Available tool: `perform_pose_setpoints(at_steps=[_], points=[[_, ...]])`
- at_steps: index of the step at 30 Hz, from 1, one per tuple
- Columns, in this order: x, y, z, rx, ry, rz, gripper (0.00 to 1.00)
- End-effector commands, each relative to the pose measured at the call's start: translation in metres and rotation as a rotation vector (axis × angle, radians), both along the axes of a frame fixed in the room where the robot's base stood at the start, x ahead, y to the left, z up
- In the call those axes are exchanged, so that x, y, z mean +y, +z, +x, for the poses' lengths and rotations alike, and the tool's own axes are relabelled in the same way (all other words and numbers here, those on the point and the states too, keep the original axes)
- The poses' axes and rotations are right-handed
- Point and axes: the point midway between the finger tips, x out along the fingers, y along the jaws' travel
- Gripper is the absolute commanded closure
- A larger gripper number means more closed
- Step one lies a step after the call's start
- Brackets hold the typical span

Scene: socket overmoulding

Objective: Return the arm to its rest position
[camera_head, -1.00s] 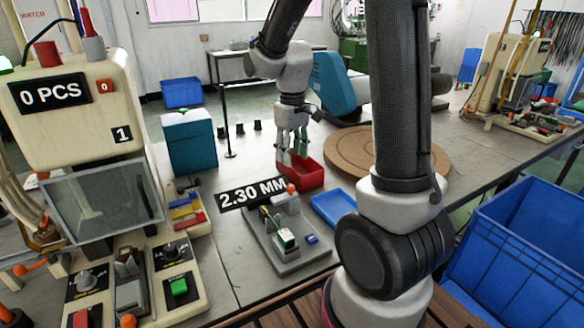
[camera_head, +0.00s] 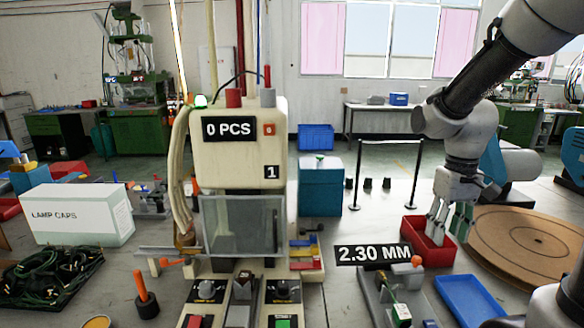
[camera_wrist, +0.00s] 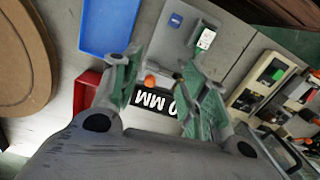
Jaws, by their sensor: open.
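My gripper (camera_head: 447,220) is at the right in the head view, pointing down over the red bin (camera_head: 425,246). Its fingers hide part of the bin, and I cannot tell how far above it they are. In the wrist view my gripper (camera_wrist: 158,85) shows its two green-padded fingers spread apart with nothing between them. Part of the red bin (camera_wrist: 88,90) shows beside the left finger there. My arm rises from the gripper to the upper right of the head view.
The press (camera_head: 240,150) reading "0 PCS" stands at centre. A grey fixture (camera_head: 375,300) carries the "2.30 MM" sign (camera_head: 373,254). A blue tray (camera_head: 470,300), a round wooden board (camera_head: 520,240) and a teal box (camera_head: 320,188) are nearby. A LAMP CAPS carton (camera_head: 78,215) stands left.

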Motion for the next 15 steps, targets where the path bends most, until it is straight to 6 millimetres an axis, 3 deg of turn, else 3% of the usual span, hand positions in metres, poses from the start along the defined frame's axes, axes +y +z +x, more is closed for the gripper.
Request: perform_pose_setpoints(at_steps=[3, 9, 15], points=[[-0.002, 0.027, -0.036, -0.067, -0.042, 0.002, 0.56], [-0.006, 0.063, -0.094, -0.221, -0.092, 0.010, 0.56], [-0.008, 0.086, -0.119, -0.370, -0.100, 0.017, 0.56]])
